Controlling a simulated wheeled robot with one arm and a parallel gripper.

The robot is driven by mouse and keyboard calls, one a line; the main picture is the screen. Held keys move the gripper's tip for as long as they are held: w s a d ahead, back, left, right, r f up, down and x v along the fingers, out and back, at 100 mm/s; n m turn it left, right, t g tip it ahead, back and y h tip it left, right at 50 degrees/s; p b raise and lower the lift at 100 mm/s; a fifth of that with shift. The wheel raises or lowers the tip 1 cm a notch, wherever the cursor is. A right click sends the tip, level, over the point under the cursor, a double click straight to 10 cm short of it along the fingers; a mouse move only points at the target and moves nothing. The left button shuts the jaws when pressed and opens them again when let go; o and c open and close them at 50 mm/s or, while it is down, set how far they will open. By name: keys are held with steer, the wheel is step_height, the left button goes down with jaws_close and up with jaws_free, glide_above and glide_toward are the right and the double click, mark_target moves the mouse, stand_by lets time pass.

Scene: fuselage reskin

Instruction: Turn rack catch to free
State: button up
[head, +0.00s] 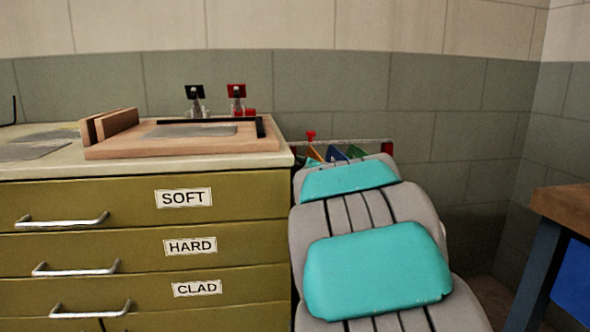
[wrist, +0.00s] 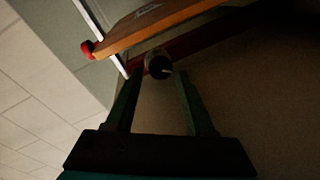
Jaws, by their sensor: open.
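In the wrist view my gripper (wrist: 160,76) is open, its two dark green fingers apart. A dark round knob (wrist: 157,63) with a pale mark on its face sits between and just beyond the fingertips. It looks like the rack catch, but the dim picture leaves this unsure. I cannot tell whether the fingers touch it. In the head view the rack (head: 350,141) stands low against the wall, mostly hidden behind my grey and teal arm. A small red knob (head: 311,135) stands up at its left. My gripper is hidden in the head view.
In the wrist view an orange-brown panel (wrist: 165,28), a red end piece (wrist: 88,47) and a white rail (wrist: 112,62) lie close by. A drawer cabinet (head: 236,253) stands left, with a wooden board (head: 110,152) on top. A wooden-topped bench (head: 565,205) is at right.

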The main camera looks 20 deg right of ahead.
steer(key=v, duration=0.6)
